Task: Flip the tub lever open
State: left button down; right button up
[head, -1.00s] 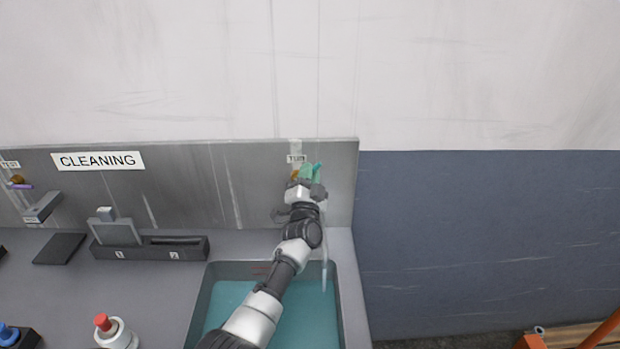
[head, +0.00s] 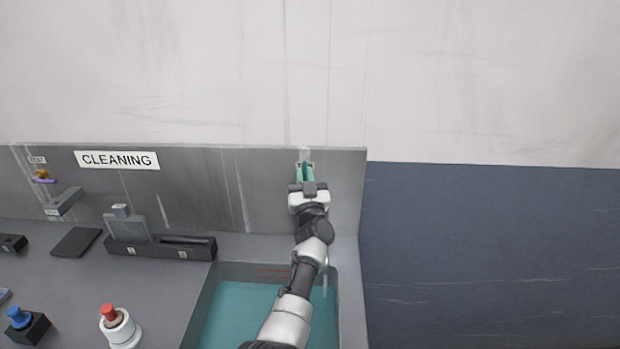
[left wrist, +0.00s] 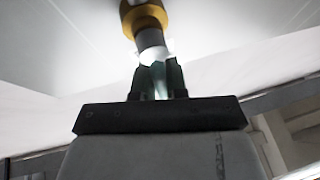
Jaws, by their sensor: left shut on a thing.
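My left gripper (head: 305,172) is up against the grey back panel, at the small TUB label, above the right part of the tub (head: 341,300). Its green fingers are close together. In the left wrist view, the fingers (left wrist: 160,78) meet at the end of a grey stem (left wrist: 150,40) below a brass-coloured fitting (left wrist: 146,18). The gripper is shut on the tub lever, which is mostly hidden by the fingers and glare. In the head view my gripper and wrist cover the fitting. The tub holds teal liquid. My right gripper is not in view.
A black holder (head: 160,246) with an upright grey plate stands left of the tub. A white base with a red knob (head: 109,311) and a black block with a blue knob (head: 18,317) stand at the front left. The counter ends right of the tub.

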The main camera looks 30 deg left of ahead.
pick_arm(q)
jog(key=shift+f+n, duration=0.15)
jog(key=shift+n, duration=0.15)
jog(key=c, duration=1.2)
grip_release()
jog(key=shift+a, duration=0.1)
jog(key=shift+o, duration=0.2)
